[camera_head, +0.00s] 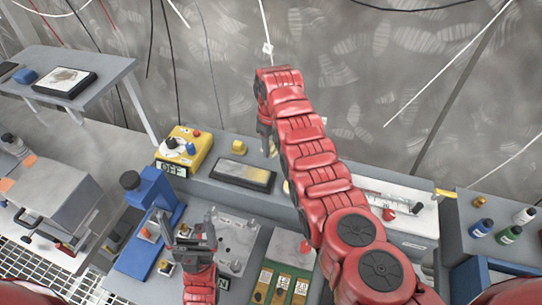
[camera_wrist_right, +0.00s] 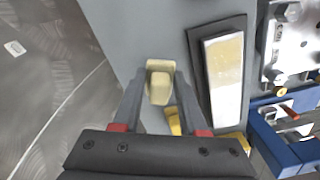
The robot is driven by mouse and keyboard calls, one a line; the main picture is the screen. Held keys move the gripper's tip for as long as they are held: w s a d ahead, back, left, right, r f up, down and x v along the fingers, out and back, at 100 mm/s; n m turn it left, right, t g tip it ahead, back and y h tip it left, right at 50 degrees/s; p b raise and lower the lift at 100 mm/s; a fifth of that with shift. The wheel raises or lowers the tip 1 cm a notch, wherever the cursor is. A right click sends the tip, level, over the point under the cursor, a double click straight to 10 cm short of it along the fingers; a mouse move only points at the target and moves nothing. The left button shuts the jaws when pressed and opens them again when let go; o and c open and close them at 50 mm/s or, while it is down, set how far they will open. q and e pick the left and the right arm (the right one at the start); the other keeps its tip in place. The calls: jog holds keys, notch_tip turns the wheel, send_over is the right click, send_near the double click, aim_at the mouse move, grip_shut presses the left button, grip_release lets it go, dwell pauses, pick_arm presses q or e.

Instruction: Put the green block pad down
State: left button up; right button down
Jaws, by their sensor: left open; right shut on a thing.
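My right gripper (camera_wrist_right: 160,98) is shut on a small pale yellow-green block, the likely green block pad (camera_wrist_right: 160,82), held between its fingertips in the right wrist view. In the head view my right gripper (camera_head: 267,130) points down above the back of the grey bench, and the held block cannot be made out clearly there. Whether it touches the bench cannot be told. My left gripper (camera_head: 187,222) is open and empty over the front of the bench.
A dark-framed pad (camera_head: 243,174) lies beside the right gripper, with a yellow block (camera_head: 239,147) behind it. A yellow box marked OFF (camera_head: 183,150) stands left.

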aim_at(271, 154)
jog(key=shift+d, duration=0.1)
notch_tip(271, 154, down, 3)
jog(key=shift+p, duration=0.3)
jog(key=shift+w+f, duration=0.15)
jog(key=shift+f, duration=0.1)
jog(key=shift+f, duration=0.1)
jog(key=shift+f+b, duration=0.15)
jog(key=shift+b, duration=0.15)
jog(key=shift+c, duration=2.2)
grip_release()
